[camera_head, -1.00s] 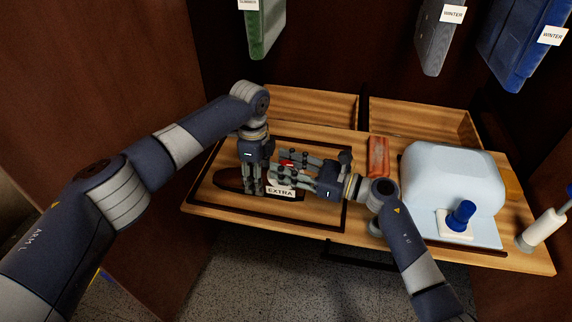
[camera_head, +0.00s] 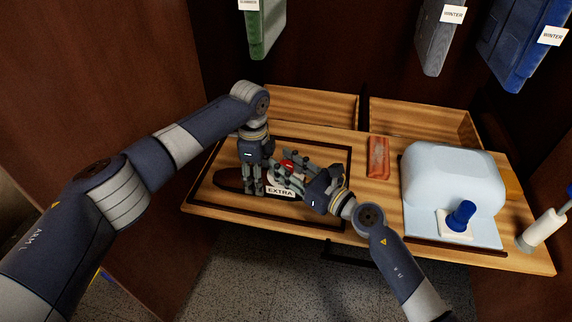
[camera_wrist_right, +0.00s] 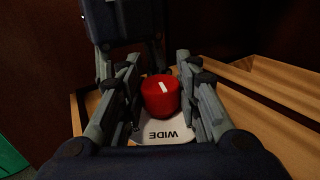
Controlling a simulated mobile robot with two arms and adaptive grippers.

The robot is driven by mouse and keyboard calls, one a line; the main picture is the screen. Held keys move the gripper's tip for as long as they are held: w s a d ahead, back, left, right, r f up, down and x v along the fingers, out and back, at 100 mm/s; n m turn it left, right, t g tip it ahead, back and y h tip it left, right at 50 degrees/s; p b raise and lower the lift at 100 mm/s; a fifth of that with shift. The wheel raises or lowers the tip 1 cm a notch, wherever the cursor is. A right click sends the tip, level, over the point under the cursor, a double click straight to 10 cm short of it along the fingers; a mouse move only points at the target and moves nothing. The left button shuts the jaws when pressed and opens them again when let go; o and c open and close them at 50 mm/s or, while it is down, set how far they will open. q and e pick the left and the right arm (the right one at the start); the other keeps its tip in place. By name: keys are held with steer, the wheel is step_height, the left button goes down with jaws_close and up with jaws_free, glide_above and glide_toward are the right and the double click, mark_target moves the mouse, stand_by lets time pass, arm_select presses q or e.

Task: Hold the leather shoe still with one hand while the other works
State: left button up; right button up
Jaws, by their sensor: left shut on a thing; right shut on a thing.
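The dark brown leather shoe (camera_head: 228,182) lies inside a dark frame on the wooden board in the head view. My left gripper (camera_head: 252,189) points down and is shut on the shoe, hiding part of it. A red knob (camera_head: 288,165) with a white mark sits by the shoe, above a white plate (camera_head: 281,191) reading "EXTRA". My right gripper (camera_head: 282,170) comes in from the right, shut on the knob. In the right wrist view the knob (camera_wrist_right: 161,97) is between my fingers, above a white plate reading "WIDE" (camera_wrist_right: 167,132).
A red block (camera_head: 378,158) lies right of the frame. A pale blue domed box (camera_head: 453,178) and a blue-knobbed stamp-like piece (camera_head: 461,214) stand further right. Two wooden bins (camera_head: 312,106) are behind. Garment bags (camera_head: 265,28) hang above.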

steer(key=shift+a+m+t+h, duration=0.1)
steer(key=shift+m+t+h, duration=1.3)
steer(key=shift+h, duration=0.5)
steer(key=shift+m+h, duration=0.4)
steer(key=shift+m+t+h, duration=0.3)
steer(key=shift+h, duration=0.2)
steer(key=o, duration=1.1)
steer(key=shift+s, duration=0.1)
steer(key=v, duration=1.2)
steer(key=shift+d, duration=0.2)
